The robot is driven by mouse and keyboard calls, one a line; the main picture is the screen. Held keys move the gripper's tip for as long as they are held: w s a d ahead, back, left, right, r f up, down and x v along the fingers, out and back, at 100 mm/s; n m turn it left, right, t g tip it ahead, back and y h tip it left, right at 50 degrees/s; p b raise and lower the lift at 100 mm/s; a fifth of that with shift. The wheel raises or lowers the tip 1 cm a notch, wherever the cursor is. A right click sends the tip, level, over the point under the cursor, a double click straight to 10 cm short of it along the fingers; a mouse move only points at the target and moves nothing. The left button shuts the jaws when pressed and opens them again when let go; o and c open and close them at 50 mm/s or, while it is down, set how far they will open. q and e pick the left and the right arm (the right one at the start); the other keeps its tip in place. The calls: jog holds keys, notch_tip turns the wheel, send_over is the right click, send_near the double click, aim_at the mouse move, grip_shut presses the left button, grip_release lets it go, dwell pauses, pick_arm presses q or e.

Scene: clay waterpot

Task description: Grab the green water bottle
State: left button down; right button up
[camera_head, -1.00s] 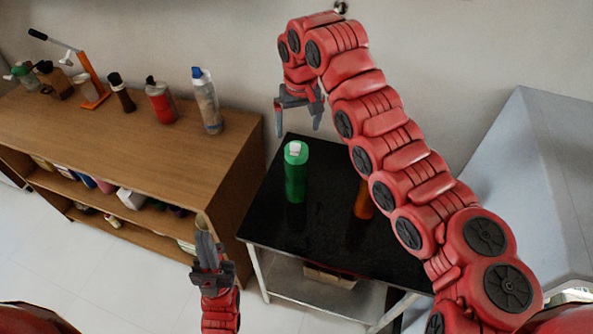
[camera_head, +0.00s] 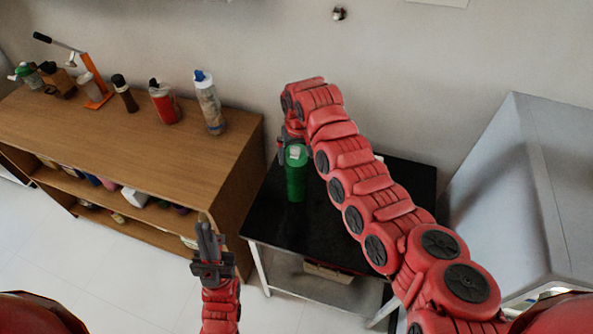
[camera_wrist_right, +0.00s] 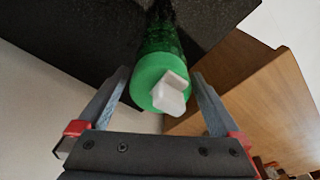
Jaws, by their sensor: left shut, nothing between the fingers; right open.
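My right gripper (camera_wrist_right: 158,90) is open, one finger on each side of the bottle's top. In the head view my right gripper (camera_head: 290,148) is at the bottle's far side, partly hidden by the bottle and my arm. My left gripper (camera_head: 206,232) is shut and empty, low in front of the wooden shelf.
A grey-white cabinet (camera_head: 510,190) stands at the right. The wall is close behind the table.

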jog(key=shift+f, duration=1)
jog(key=shift+w, duration=0.1)
grip_shut()
